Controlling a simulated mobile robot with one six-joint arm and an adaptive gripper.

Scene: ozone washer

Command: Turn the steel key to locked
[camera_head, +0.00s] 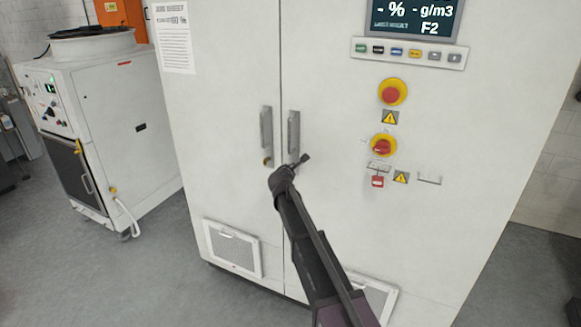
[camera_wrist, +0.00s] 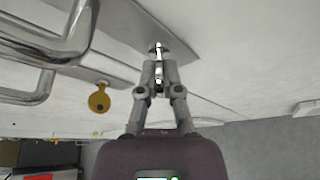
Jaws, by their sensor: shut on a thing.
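My gripper (camera_wrist: 159,70) is shut on the steel key (camera_wrist: 158,49) in the wrist view. The key's bright shaft stands in a grey lock plate (camera_wrist: 178,38) on the cabinet door, and the fingers hide part of its head. I cannot tell the key's exact turn angle. In the head view my dark arm reaches up to the right door, just below its grey handle (camera_head: 293,131), and the steel key cannot be made out there. A brass key (camera_wrist: 99,101) hangs from the other lock to the left in the wrist view; it also shows small in the head view (camera_head: 267,161).
The handles (camera_wrist: 72,38) lie close to the left of my gripper in the wrist view. A white machine (camera_head: 115,120) stands to the left. Grey floor (camera_head: 155,265) is clear in front.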

